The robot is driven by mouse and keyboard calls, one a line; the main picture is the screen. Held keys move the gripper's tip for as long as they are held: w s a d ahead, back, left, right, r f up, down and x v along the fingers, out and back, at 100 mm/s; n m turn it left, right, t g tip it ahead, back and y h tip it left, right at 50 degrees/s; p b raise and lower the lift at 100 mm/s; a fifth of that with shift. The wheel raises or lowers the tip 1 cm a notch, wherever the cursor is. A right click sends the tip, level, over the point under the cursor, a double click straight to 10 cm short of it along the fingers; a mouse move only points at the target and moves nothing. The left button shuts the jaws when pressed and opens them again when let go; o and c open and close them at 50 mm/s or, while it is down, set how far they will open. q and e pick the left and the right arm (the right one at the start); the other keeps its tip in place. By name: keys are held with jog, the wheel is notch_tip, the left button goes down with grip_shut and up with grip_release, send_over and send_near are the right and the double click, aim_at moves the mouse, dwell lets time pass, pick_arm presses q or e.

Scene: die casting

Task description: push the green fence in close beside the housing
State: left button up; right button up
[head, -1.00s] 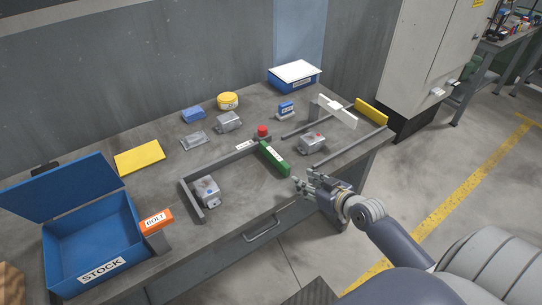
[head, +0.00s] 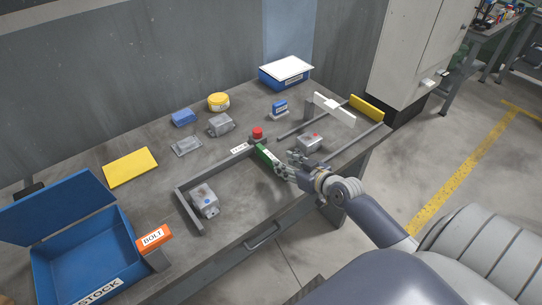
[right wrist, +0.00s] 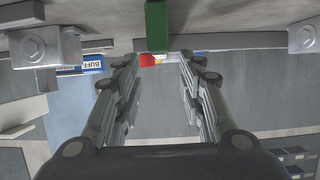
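The green fence (head: 265,156) stands on the table, its far end near a red knob (head: 257,133) on the grey rail. A grey housing with a blue mark (head: 204,201) sits left of it inside the rail corner, with a clear gap between them. My right gripper (head: 284,171) is at the fence's near end, just right of it. In the right wrist view its fingers (right wrist: 159,60) are spread, and the fence (right wrist: 156,24) shows between and beyond the tips. I cannot tell whether they touch. My left gripper is not in view.
A grey L-shaped rail (head: 217,169) borders the housing. Another grey casting with a red mark (head: 309,142) sits close to the right of my right gripper. A blue stock bin (head: 75,250) and an orange bolt box (head: 154,237) stand at the left. The table between housing and fence is clear.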

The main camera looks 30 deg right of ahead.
aim_at(272, 157)
jog(key=x, duration=0.3)
jog(key=shift+w, duration=0.15)
jog(key=x, duration=0.3)
jog(key=shift+w+a+f, duration=0.1)
jog(key=shift+w+f, duration=0.45)
jog(key=shift+w, duration=0.3)
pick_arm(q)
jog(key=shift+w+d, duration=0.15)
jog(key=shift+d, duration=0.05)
pick_arm(e)
jog(key=shift+c, duration=0.3)
grip_shut()
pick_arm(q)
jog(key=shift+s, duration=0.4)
